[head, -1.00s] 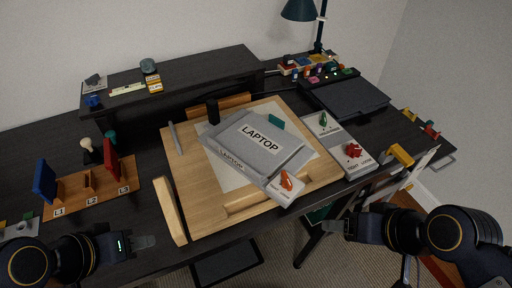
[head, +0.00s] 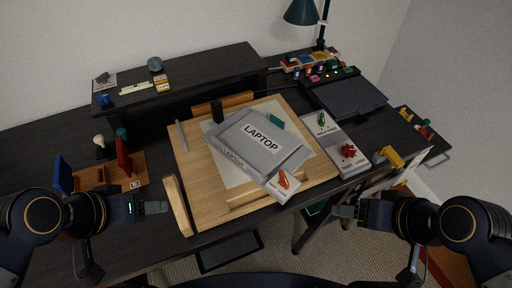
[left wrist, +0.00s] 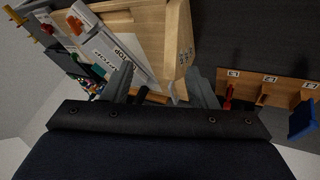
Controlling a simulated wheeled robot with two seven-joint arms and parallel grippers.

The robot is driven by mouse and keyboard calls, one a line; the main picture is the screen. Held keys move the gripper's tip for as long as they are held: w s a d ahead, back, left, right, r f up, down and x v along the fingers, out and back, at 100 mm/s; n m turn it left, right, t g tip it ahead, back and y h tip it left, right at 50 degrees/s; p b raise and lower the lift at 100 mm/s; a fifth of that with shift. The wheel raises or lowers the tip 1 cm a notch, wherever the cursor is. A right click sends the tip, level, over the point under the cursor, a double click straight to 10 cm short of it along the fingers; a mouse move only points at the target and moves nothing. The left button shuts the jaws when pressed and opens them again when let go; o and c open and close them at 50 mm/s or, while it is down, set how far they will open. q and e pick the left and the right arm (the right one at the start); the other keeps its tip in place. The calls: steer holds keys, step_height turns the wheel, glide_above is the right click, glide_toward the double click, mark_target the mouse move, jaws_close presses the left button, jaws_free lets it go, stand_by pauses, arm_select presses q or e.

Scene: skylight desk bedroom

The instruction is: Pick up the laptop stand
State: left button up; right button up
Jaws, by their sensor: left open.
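The laptop stand (head: 262,145) is a grey wedge-shaped slab with LAPTOP labels. It lies askew on a white sheet on the wooden board (head: 205,205), in the middle of the desk. My left gripper (head: 154,207) is open and empty, at the board's front-left corner beside a raised wooden bar (head: 177,205), apart from the stand. My right gripper (head: 344,211) is in front of the desk, apart from the stand; its jaw gap is unclear.
A white panel with an orange knob (head: 283,180) lies against the stand's front right. Another panel with green and red knobs (head: 348,152) is to its right. A wooden rack (head: 135,172) with red and blue pieces stands left, partly behind my arm. A lamp (head: 302,12) stands at the back.

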arm_select(q)
steer(key=w+r+m+g+b, duration=0.1)
steer(key=w+r+m+b, duration=0.25)
steer(key=w, duration=0.85)
steer(key=m+g+b, duration=0.1)
steer(key=m+b, duration=0.3)
steer(key=m, duration=0.3)
glide_toward(216, 109)
steer(key=f, duration=0.1)
steer(key=w+f, duration=0.1)
steer(key=f, duration=0.1)
steer(key=w+f, duration=0.1)
steer(key=shift+w+d+f, duration=0.15)
steer(key=shift+w+d, duration=0.1)
steer(key=shift+d, duration=0.05)
steer(key=shift+g, duration=0.3)
steer(key=x, duration=0.2)
steer(key=p+x, duration=0.1)
steer(key=x, duration=0.3)
steer(key=shift+w+f, duration=0.1)
steer(key=shift+w, duration=0.2)
steer(key=shift+w+d+f+p, duration=0.15)
steer(key=shift+f+p, duration=0.15)
steer(key=shift+f, duration=0.15)
jaws_close()
steer(key=shift+r, duration=0.15)
